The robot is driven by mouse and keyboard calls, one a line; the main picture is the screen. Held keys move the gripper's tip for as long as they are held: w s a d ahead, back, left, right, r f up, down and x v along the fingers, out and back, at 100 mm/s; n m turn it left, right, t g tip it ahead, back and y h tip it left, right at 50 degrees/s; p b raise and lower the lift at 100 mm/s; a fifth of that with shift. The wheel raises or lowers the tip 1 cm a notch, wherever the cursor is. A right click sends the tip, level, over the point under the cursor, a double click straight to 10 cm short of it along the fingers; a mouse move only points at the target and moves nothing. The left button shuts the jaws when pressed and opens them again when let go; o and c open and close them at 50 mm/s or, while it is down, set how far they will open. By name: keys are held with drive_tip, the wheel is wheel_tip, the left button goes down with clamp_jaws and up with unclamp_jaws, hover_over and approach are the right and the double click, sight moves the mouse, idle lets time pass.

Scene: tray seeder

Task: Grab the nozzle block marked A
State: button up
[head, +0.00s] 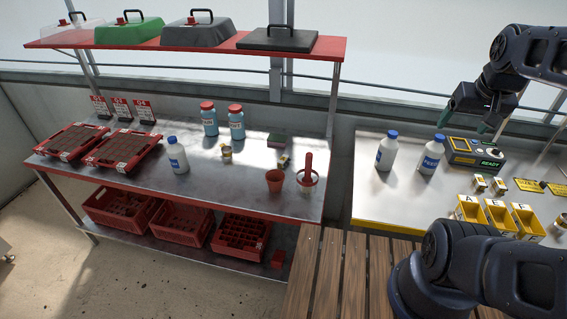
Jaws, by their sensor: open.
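Small yellow-and-silver blocks, which look like nozzle blocks, are spread over two benches. Two stand side by side on the right bench, a left one (480,183) and a right one (498,186), behind the yellow bins. Another block (226,153) is mid-way along the left bench, and one more (284,161) lies farther right on it. Their markings are too small to read, so I cannot tell which is A. A yellow bin lettered A (470,211) stands at the right bench's front. My gripper (468,117) is open and empty, high above the right bench's back.
White bottles with blue caps (386,152) and a control box reading READY (475,153) stand on the right bench. The left bench holds red trays (123,151), blue jars (236,124), a terracotta pot (275,181) and a red-handled tool (308,172). A red shelf (190,46) overhangs it.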

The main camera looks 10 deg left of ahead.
drive_tip(key=shift+o, duration=0.3)
drive_tip(key=shift+w, duration=0.1)
drive_tip(key=w+a+f+n+g, duration=0.1)
drive_tip(key=w+a+f+n, duration=0.1)
drive_tip(key=w+a, duration=0.7)
drive_tip(key=n+g, duration=0.4)
drive_tip(key=n, duration=0.9)
hover_over(284, 159)
wheel_tip(284, 159, down, 30)
drive_tip(key=r, duration=0.1)
drive_tip(key=shift+w+a+f, duration=0.1)
drive_tip(key=shift+a+f, duration=0.05)
drive_tip(key=shift+f, duration=5.55)
drive_tip(key=c, duration=1.1)
